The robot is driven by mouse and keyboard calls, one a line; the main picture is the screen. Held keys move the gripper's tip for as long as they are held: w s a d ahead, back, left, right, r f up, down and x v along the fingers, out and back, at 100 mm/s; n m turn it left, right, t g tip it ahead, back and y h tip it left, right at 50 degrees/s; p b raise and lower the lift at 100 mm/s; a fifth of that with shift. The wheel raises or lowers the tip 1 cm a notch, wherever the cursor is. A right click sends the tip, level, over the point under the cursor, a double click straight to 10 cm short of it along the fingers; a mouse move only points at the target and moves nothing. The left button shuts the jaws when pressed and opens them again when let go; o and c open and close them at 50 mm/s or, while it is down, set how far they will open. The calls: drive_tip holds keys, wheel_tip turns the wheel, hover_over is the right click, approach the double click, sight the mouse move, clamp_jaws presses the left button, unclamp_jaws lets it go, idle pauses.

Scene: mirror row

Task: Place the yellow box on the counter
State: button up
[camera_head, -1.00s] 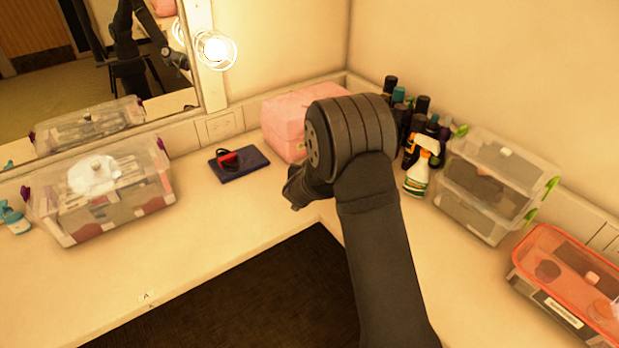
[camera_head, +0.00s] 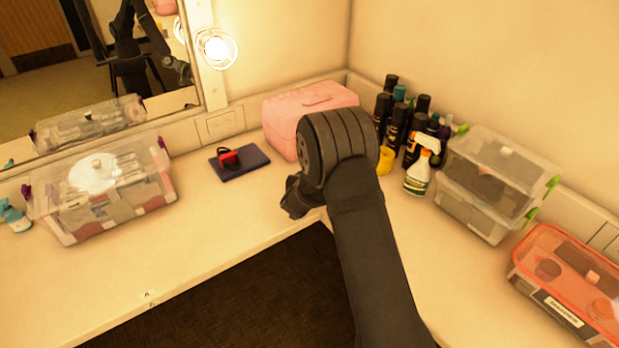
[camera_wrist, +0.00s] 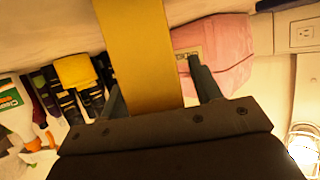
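The yellow box (camera_wrist: 140,50) stands out large in the wrist view, running from between my fingers past the top edge. My gripper (camera_wrist: 150,75) has one finger on each side of it. The left finger lies close along the box; a gap with pink behind it shows beside the right finger, so the gripper looks open around the box. In the head view my gripper (camera_head: 299,197) is low over the counter (camera_head: 240,225) near its inner corner, and my wrist hides the box. Whether the box touches the counter is hidden.
A pink case (camera_head: 290,108) stands behind my gripper, with a dark blue book (camera_head: 252,170) to its left. Dark bottles, a small yellow item (camera_head: 385,160) and a spray bottle (camera_head: 419,175) stand right. Clear bins stand at both sides. The counter's left front is clear.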

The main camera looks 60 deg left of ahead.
drive_tip(key=shift+r, duration=0.2)
drive_tip(key=v, duration=1.2)
drive_tip(key=shift+f, duration=0.2)
drive_tip(key=x, duration=1.2)
drive_tip(key=shift+r, duration=1.6)
